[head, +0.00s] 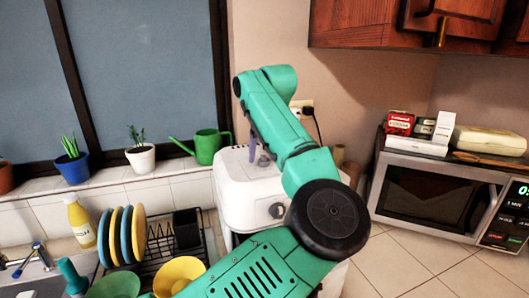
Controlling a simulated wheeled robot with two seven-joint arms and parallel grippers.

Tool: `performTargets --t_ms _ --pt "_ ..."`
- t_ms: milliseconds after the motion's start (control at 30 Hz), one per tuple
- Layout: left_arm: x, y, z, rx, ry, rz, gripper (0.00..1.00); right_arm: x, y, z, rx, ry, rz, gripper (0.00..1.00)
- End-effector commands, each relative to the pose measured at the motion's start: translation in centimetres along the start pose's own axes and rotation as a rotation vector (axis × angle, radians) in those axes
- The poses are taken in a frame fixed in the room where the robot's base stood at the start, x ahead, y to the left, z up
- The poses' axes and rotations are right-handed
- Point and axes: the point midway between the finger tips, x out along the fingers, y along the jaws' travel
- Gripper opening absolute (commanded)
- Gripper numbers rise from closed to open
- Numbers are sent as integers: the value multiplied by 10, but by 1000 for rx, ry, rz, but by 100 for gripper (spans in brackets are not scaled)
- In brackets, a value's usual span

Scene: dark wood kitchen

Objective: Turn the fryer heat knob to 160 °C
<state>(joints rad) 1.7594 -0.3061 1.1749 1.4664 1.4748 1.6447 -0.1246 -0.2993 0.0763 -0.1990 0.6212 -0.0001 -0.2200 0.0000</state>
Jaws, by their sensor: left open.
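The fryer (237,193) is a white appliance on the counter, left of the middle of the head view. A round grey knob (277,210) shows on its front; its markings are too small to read, so its setting cannot be told. My left arm passes in front of the fryer and hides its right side and part of its front. My left gripper (258,156), small and greyish purple, is open over the fryer's top, above and slightly left of the knob. It is apart from the knob, and whether it touches the lid cannot be told. My right gripper is not in view.
A dish rack (160,243) with plates and bowls stands left of the fryer, beside the sink. A green watering can (207,146) sits on the ledge behind. A microwave (433,197) with boxes on top stands at the right. Tiled counter between fryer and microwave is clear.

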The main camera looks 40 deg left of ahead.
Motion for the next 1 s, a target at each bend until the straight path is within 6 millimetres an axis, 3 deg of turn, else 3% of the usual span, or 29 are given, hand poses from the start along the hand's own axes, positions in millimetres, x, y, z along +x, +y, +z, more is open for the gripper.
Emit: performTargets --t_ms 33,200,233,567,1000 --pt "0 0 0 0 0 0 72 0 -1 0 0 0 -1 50" --pt "0 0 0 0 0 0 7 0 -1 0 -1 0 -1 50" --pt "0 0 0 0 0 0 0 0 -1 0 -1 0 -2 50" --pt "1 0 0 25 -1 -12 0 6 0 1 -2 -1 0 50" --pt "4 2 -1 277 -3 -118 0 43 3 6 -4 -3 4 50"
